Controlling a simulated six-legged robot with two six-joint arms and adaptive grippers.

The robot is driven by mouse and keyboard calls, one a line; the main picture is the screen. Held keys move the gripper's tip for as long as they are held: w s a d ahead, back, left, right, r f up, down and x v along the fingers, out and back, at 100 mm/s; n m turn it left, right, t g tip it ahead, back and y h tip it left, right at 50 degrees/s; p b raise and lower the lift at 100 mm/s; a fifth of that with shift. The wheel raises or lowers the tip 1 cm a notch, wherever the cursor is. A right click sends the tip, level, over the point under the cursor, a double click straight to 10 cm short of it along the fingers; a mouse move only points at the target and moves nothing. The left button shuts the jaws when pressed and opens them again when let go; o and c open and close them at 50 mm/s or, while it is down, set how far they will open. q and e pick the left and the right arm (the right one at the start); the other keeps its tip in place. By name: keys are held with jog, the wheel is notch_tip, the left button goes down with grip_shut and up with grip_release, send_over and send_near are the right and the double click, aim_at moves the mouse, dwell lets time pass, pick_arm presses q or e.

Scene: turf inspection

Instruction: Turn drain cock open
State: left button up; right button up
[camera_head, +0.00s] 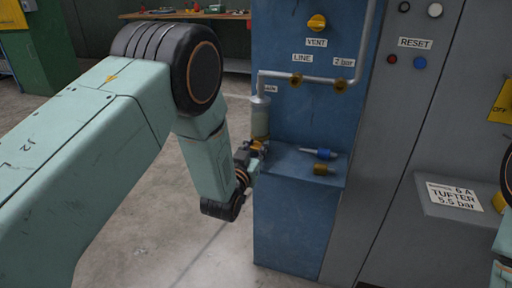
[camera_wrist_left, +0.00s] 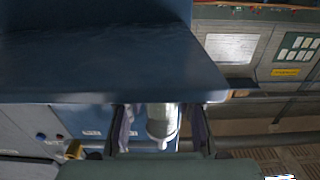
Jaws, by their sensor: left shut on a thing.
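The drain cock (camera_head: 258,147) is a small brassy piece at the lower end of the pale filter bowl (camera_head: 260,122), mostly hidden by my fingers. My left gripper (camera_head: 253,156) reaches it from the left, just above the blue shelf, and is shut on it. In the left wrist view the two fingers (camera_wrist_left: 161,128) stand on either side of the whitish bowl (camera_wrist_left: 162,118), and the cock itself cannot be made out. The cock's angle is too small to tell. My right gripper is out of view.
The blue shelf (camera_head: 285,172) holds a blue-handled tool (camera_head: 320,153) and a brass fitting (camera_head: 322,169). Above are pipework (camera_head: 315,77), two brass valves and a yellow VENT knob (camera_head: 317,22). A grey cabinet (camera_head: 400,140) stands at right. The floor at left is clear.

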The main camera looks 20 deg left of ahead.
pick_arm(q)
grip_shut()
jog(key=shift+m+p, duration=0.35)
jog(key=shift+m, duration=0.35)
jog(key=shift+d+m+p, duration=0.1)
jog(key=shift+m+p, duration=0.3)
jog(key=shift+m, duration=1)
jog(key=o, duration=0.6)
grip_release()
jog(key=shift+o, duration=0.2)
jog(key=s, duration=1.2)
jog(key=shift+a, duration=0.2)
